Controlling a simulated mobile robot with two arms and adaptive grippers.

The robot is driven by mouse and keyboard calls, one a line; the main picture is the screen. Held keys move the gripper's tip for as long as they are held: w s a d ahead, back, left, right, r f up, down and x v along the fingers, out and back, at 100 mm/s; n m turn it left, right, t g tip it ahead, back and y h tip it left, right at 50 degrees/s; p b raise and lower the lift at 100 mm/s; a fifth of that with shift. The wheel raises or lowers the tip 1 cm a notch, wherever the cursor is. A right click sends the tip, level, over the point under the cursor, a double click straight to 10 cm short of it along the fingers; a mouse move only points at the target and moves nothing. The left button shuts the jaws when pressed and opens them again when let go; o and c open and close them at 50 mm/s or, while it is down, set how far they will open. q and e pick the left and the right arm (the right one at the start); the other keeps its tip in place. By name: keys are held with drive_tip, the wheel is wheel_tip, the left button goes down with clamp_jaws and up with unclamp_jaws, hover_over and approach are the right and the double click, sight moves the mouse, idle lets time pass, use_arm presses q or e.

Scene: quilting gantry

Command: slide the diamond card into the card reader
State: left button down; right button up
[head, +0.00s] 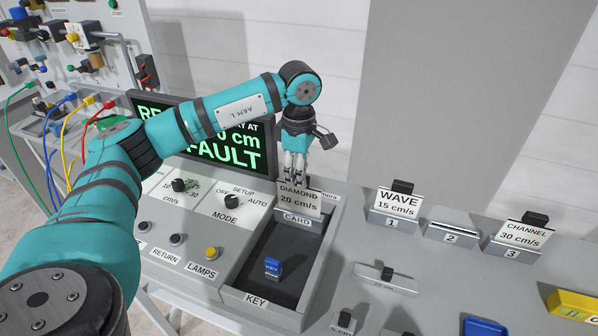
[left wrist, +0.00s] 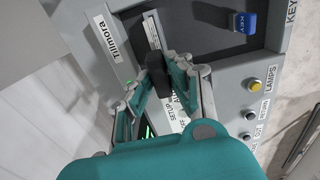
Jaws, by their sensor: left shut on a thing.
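My left gripper (head: 295,168) comes down from above and is shut on the top of the diamond card (head: 299,200), a white card reading "DIAMOND 20 cm/s". The card is upright above the "CARD" label (head: 297,219) of the card reader, at the back end of the dark recessed tray. I cannot tell whether its lower edge is in the slot. In the left wrist view, the fingers close on the black grip (left wrist: 157,76), with the white card edge (left wrist: 151,30) beyond it.
The wave card (head: 397,202) stands in holder 1 and the channel card (head: 525,233) in holder 3; holder 2 (head: 451,233) is empty. A blue key (head: 273,267) sits in the tray. The display screen (head: 225,140) stands behind the knobs.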

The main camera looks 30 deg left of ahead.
use_arm(q)
drive_tip(key=shift+f+b, duration=0.45)
drive_tip(key=shift+f, duration=0.25)
drive_tip(key=c, duration=1.2)
unclamp_jaws()
drive_tip(key=shift+o, duration=0.2)
drive_tip(key=shift+r, duration=0.1)
wheel_tip(320, 180, up, 12)
